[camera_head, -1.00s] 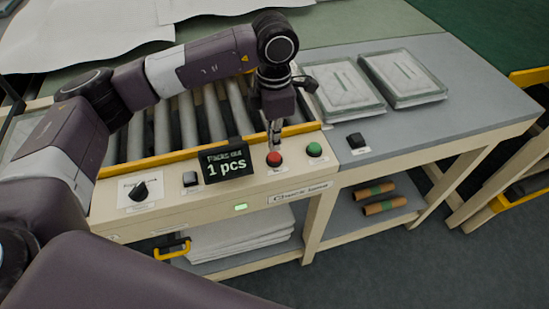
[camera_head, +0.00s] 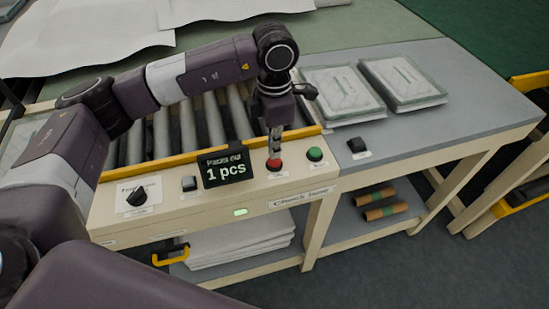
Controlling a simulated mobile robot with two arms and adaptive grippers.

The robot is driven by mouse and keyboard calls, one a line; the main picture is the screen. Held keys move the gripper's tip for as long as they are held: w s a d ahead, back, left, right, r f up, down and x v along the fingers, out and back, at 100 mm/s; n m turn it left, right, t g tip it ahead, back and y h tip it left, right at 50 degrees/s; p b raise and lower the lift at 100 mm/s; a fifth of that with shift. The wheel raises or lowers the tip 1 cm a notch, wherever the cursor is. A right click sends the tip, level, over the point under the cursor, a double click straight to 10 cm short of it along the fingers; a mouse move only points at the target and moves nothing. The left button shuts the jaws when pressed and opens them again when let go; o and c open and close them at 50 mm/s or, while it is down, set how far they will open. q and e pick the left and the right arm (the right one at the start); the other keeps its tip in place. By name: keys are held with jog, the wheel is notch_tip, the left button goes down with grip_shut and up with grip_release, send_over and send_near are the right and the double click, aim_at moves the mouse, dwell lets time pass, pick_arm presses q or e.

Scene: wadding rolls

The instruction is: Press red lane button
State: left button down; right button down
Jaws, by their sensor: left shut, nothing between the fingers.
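The red button (camera_head: 274,165) sits on the beige front panel (camera_head: 255,188) of the roller lane, between the small display and the green button (camera_head: 315,154). My left gripper (camera_head: 274,156) points straight down with its fingers shut and empty. Its fingertips are right at the top of the red button and cover part of it. I cannot tell whether the button is pushed in. The display (camera_head: 225,167) reads "1 pcs". My right gripper is not in view.
A black knob (camera_head: 137,196) and a grey switch (camera_head: 189,183) are on the panel's left. Two wrapped packs (camera_head: 402,82) lie on the grey table at right, near a small black device (camera_head: 357,146). Brown rolls (camera_head: 385,211) lie on the shelf below.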

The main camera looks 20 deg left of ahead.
pick_arm(q)
jog(key=shift+f, duration=0.2)
dwell(0.4)
jog(key=shift+f+b, duration=0.85)
jog(key=shift+b, duration=0.15)
jog(key=shift+f+b, duration=0.3)
jog(key=shift+b, duration=0.2)
jog(key=shift+r, duration=0.15)
jog(key=shift+r+p, duration=0.6)
jog(key=shift+r, duration=0.6)
jog(key=shift+r, duration=0.1)
